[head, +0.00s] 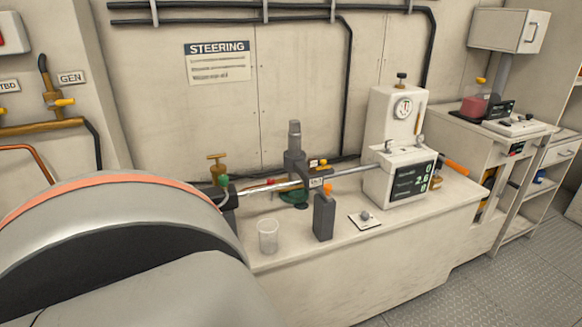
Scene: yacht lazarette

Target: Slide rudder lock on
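A bright steel rod (350,173) runs nearly level above the white bench, from a dark end fitting (229,200) at left to a white unit with a numeric display (402,172) at right. A dark grey upright block with an orange top (323,216) stands on the bench in front of the rod, apart from it. It may be the rudder lock, but I cannot tell for sure. A grey post (294,145) on a dark green base stands at the rod's middle. Neither gripper shows. A large grey form with an orange band, seemingly my own arm, hides the lower left.
On the white bench (350,262) a clear cup (268,236) stands at front left, and a small white plate with a grey knob (365,219) lies right of the block. A brass valve (217,166) is behind the rod's left end. The bench front is mostly clear.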

